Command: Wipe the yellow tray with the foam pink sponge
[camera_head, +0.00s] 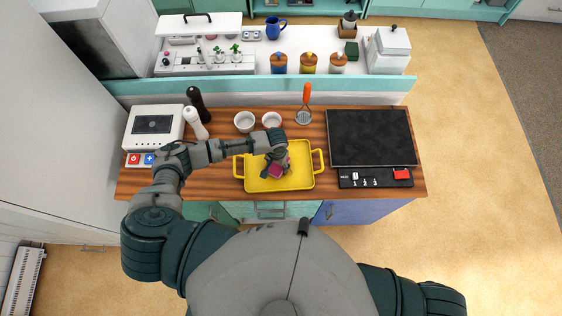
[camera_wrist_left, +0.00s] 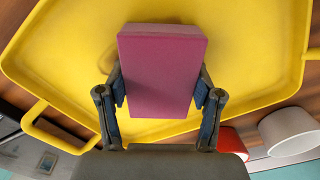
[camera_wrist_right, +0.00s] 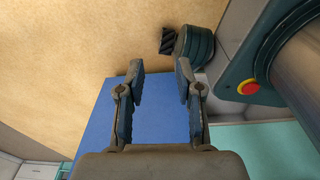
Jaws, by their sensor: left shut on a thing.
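The yellow tray (camera_head: 299,180) lies on the wooden counter, with a handle at each side. It also fills much of the left wrist view (camera_wrist_left: 60,58). My left gripper (camera_head: 275,165) is above the tray and is shut on the pink sponge (camera_head: 276,171). In the left wrist view the sponge (camera_wrist_left: 160,72) is a block held between the two fingers. I cannot tell whether its underside touches the tray. My right gripper (camera_wrist_right: 160,80) is open and empty in the right wrist view, with the floor and a blue cabinet surface beyond it.
A dark cooktop (camera_head: 370,137) lies right of the tray. A white appliance (camera_head: 154,127) and black and white mills (camera_head: 197,124) are at the left. The counter's front strip is narrow.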

